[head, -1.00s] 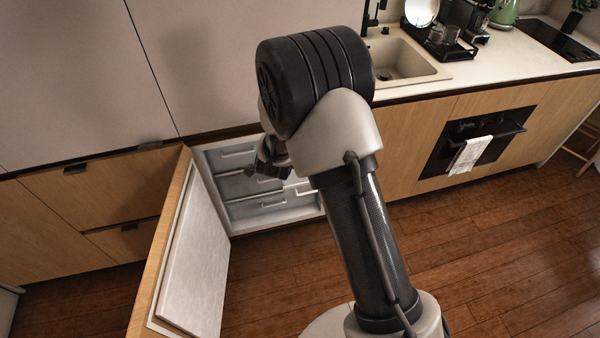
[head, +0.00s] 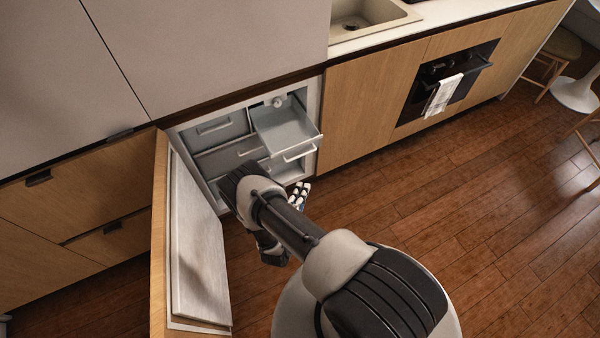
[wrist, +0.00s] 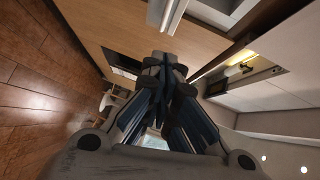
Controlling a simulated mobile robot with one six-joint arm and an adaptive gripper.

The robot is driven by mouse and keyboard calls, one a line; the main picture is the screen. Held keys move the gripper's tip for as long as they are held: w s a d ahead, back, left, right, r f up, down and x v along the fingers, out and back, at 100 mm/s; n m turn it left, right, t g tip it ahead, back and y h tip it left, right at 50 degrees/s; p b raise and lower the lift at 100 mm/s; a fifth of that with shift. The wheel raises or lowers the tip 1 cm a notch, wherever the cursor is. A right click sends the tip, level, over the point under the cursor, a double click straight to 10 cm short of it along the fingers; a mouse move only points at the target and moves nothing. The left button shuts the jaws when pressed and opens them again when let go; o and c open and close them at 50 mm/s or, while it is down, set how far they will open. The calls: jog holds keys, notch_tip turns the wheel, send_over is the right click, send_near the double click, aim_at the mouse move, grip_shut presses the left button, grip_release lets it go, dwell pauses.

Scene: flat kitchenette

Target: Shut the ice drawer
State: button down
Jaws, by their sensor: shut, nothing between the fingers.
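The ice drawer (head: 302,143) is the grey bin at the upper right of the open freezer compartment. It stands pulled out, with its inside open to view and a pale bar handle (head: 300,153) on its front. My gripper (head: 299,191) is below and in front of that handle, apart from it, low over the floor side. In the wrist view my gripper (wrist: 168,65) has its fingers together and empty. A pale bar, apparently the drawer handle (wrist: 165,14), shows just beyond the fingertips.
The freezer door (head: 196,240) stands wide open on the left, beside my arm. Other drawers (head: 228,155) sit further in, left of the ice drawer. Wooden cabinets with an oven (head: 440,85) are to the right. The wooden floor (head: 420,210) is clear there.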

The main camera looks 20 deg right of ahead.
jog(key=w+a+b+x, duration=0.2)
jog(key=b+x, duration=0.2)
jog(key=x, duration=0.8)
jog(key=shift+f, duration=0.2)
jog(key=shift+w, duration=0.2)
